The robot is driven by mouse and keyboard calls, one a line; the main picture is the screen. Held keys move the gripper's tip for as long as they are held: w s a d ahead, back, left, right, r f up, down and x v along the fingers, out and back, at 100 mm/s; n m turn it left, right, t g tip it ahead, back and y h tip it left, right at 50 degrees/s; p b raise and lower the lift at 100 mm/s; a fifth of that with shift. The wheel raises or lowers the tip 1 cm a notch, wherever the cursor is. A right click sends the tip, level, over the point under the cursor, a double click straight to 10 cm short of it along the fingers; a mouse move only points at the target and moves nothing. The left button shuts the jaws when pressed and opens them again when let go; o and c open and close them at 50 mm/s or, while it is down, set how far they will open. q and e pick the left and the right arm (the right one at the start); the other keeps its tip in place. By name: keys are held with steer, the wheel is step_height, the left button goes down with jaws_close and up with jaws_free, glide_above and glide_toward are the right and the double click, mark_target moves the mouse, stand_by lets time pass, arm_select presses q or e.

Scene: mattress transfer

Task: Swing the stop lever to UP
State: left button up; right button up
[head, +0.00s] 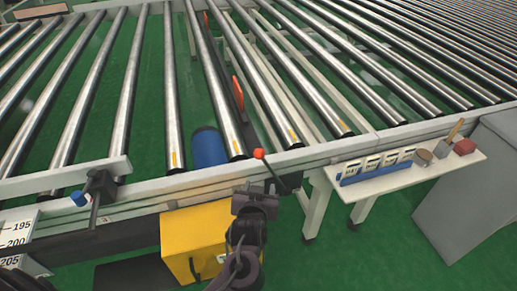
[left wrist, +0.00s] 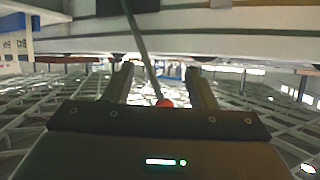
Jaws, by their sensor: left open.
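The stop lever (head: 268,165) is a thin dark rod with a red-orange ball knob, mounted on the front rail of the roller conveyor. In the head view it leans up and to the left from its mount. My left gripper (head: 255,203) is just below and in front of the lever, over the yellow box. In the left wrist view the two fingers (left wrist: 160,82) stand apart. The lever rod (left wrist: 141,45) and its red knob show between them, without visible grip. Whether the fingers touch the rod I cannot tell. My right gripper is out of view.
The conveyor rail (head: 215,176) runs across the front. A yellow box (head: 188,235) sits below it. A blue cylinder (head: 208,148) lies between rollers. A clamp with a blue knob (head: 79,198) is at left. A small shelf (head: 410,176) with labelled cards is at right.

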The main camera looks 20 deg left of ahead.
mark_target(258, 149)
arm_select(q)
steer(key=w+r+t+y, duration=0.2)
steer(key=r+y, duration=0.1)
steer(key=w+r+t+y, duration=0.1)
steer(key=r, duration=0.1)
steer(key=shift+a+r+n+t+y, duration=0.2)
steer(key=shift+n+t+y, duration=0.1)
steer(key=shift+n+y, duration=0.1)
steer(key=x, duration=0.7)
steer(key=shift+w+a, duration=0.1)
steer(key=shift+w, duration=0.05)
jaws_close()
